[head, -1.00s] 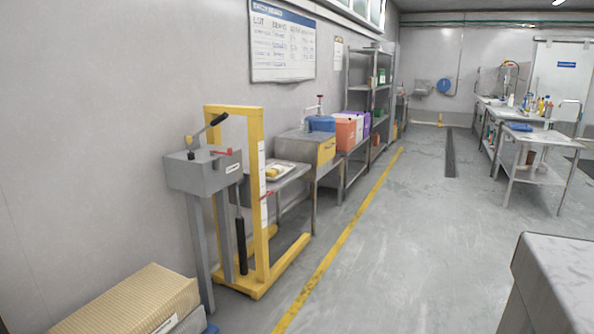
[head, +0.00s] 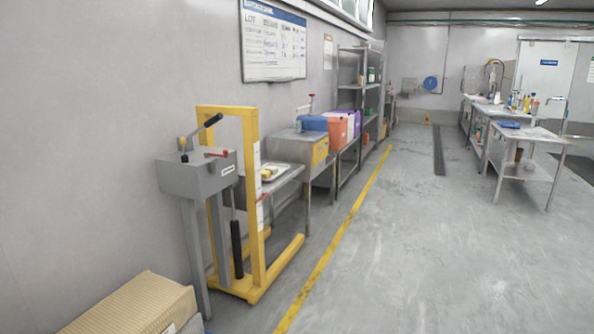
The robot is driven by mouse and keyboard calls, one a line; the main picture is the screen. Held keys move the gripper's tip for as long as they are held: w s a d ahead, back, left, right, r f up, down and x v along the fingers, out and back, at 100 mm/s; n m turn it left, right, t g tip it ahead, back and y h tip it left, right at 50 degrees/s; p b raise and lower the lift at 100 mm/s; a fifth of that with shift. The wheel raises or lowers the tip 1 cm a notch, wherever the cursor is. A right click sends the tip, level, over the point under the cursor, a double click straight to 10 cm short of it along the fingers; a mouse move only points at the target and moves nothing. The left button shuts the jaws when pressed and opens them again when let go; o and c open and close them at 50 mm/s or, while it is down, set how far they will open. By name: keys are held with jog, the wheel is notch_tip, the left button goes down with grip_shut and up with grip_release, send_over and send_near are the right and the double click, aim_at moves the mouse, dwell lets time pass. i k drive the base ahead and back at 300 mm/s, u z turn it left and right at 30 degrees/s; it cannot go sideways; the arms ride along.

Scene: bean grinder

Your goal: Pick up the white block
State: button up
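I cannot make out a white block in the head view. A light tray (head: 286,170) lies on a steel table behind the yellow frame, with a small yellowish item (head: 268,173) on it, too small to tell exactly. My gripper is not in view.
A yellow frame (head: 258,210) with a grey lever box (head: 198,174) stands at the left wall. A beige ribbed stack (head: 130,305) is at bottom left. Coloured bins (head: 336,132) and shelves (head: 350,98) line the wall. A steel table (head: 528,172) stands right. The middle floor is clear.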

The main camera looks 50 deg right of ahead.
aim_at(273, 170)
jog(key=u, duration=0.45)
jog(key=k, duration=0.15)
jog(key=z, duration=1.85)
jog(key=k, duration=0.9)
jog(key=u, duration=0.2)
jog(key=i, duration=0.8)
jog(key=z, duration=0.05)
